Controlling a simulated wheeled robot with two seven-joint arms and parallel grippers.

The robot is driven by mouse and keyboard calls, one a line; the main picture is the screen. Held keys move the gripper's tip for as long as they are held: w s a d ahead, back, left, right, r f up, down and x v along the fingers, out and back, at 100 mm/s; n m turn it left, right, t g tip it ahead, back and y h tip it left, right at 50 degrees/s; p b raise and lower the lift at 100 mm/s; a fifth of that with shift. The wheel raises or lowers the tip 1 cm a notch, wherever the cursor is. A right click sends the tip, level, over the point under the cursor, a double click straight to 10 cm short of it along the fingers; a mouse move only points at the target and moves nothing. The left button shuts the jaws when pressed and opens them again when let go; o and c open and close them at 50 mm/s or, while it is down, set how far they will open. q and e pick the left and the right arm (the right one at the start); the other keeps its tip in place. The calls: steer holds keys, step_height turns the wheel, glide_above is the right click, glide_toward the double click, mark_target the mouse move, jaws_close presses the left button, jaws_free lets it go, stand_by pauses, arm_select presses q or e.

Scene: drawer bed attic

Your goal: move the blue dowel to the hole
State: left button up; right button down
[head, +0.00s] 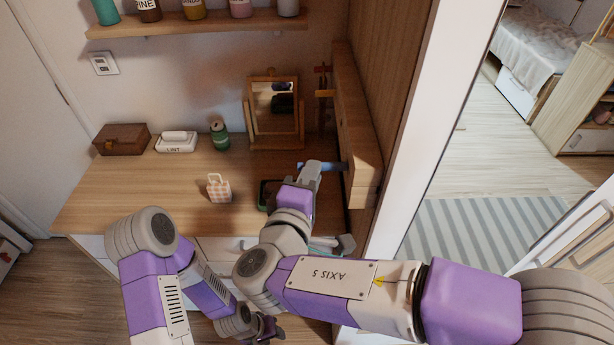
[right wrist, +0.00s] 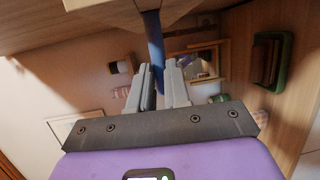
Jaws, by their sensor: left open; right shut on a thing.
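The blue dowel (head: 335,167) reaches from my right gripper (head: 312,167) towards the low wooden block (head: 362,165) at the right end of the desk. My right gripper is shut on the dowel. In the right wrist view, the dowel (right wrist: 155,45) runs up from between the fingers of my right gripper (right wrist: 160,85) to the edge of the wooden block (right wrist: 115,12). I cannot tell whether its end is inside the block. The hole is not visible. My left gripper (head: 268,330) is open and low in front of the desk, partly behind its own arm.
On the desk (head: 120,200) stand a brown box (head: 122,139), a white lint box (head: 176,142), a green can (head: 219,135), a checked item (head: 218,188) and a mirror (head: 273,105). A dark green tray (head: 265,193) lies beside my right gripper. The desk's left front is clear.

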steer(key=shift+d+b, duration=0.65)
steer(key=shift+d, duration=1.45)
steer(key=c, duration=1)
jaws_free()
glide_toward(337, 170)
